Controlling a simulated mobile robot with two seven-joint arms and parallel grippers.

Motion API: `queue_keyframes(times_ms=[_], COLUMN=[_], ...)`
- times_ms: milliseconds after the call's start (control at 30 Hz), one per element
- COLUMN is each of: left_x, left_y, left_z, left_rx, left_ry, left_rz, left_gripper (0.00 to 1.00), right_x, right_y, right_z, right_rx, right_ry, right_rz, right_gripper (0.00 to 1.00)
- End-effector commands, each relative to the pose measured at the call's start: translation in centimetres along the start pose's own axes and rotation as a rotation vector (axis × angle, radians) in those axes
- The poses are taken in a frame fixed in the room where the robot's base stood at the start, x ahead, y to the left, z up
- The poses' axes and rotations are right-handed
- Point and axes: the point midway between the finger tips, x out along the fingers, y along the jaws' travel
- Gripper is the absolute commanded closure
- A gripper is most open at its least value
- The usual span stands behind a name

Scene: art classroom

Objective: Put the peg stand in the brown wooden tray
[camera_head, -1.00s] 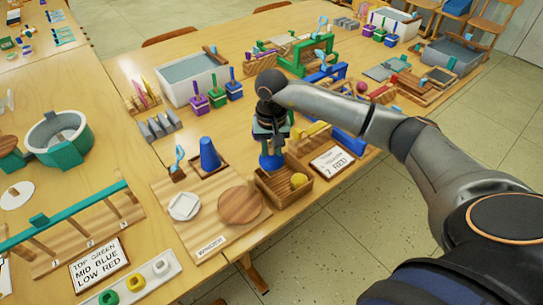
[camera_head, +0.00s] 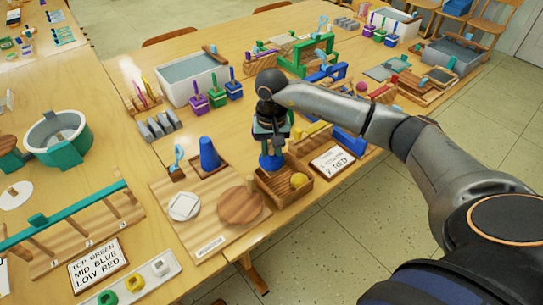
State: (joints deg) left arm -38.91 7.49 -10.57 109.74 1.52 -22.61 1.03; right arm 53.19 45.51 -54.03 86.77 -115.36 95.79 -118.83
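The brown wooden tray (camera_head: 292,197) is a small open box near the table's front edge. A yellow ball (camera_head: 299,180) lies in its right part. A blue piece (camera_head: 271,162) stands at the tray's back left, directly under my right gripper (camera_head: 270,146). It may be the peg stand, but the gripper hides its upper part. My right gripper points down over the tray's back edge, at or just above the blue piece. Its fingertips are too small and covered to show whether they grip it. My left gripper is not in view.
A wooden board (camera_head: 216,228) with a blue cone (camera_head: 209,154) and a round brown disc (camera_head: 240,205) lies left of the tray. A lettered card (camera_head: 332,162) is close on the right. A grey-lined white bin (camera_head: 195,78) stands behind. The floor is free in front.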

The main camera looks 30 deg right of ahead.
Motion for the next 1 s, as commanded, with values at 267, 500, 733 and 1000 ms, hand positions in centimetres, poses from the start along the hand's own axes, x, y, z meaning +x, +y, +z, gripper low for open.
queue_keyframes(times_ms=[267, 500, 733, 1000], left_x=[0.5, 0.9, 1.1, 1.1], left_y=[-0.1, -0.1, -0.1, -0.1], left_z=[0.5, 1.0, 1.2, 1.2], left_rx=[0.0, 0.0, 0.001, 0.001], left_ry=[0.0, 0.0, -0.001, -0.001], left_rz=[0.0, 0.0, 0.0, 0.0], left_gripper=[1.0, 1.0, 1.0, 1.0], right_x=[0.7, 1.5, 1.8, 1.8], right_y=[0.0, 0.0, 0.0, 0.0], right_z=[0.0, 0.0, 0.0, 0.0], right_rx=[0.0, 0.0, 0.001, 0.0], right_ry=[0.0, 0.0, 0.0, 0.0], right_rz=[0.0, 0.0, 0.0, 0.0], right_gripper=[1.0, 1.0, 1.0, 1.0])
